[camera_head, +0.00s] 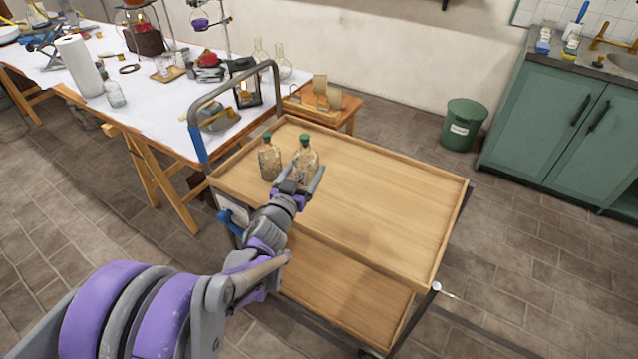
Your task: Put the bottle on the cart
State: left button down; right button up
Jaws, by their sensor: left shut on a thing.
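The cart (390,222) has a wooden top tray with a raised rim and a lower wooden shelf. My left gripper (301,180) is over the left part of the top tray, shut on a glass bottle (307,158) with a green cap. That bottle is upright; its lower part is hidden by my gripper, so I cannot tell whether its base touches the tray. A second, similar green-capped bottle (269,160) stands on the tray just left of it. My right gripper is out of view.
The cart's grey push handle (193,108) rises at its left end. A long white-covered table (150,115) with glassware stands behind left. A small wooden stand is behind the cart. A green bin (462,125) and green cabinet (548,125) are right. The tray's right part is clear.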

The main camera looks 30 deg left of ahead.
aim_at(306, 188)
pick_arm(q)
notch_tip(306, 188, down, 2)
jog(key=shift+s+f, duration=0.1)
jog(key=shift+f, duration=0.15)
jog(key=shift+f+b, duration=0.8)
jog(key=shift+f, duration=1.2)
jog(key=shift+f, duration=0.15)
grip_release()
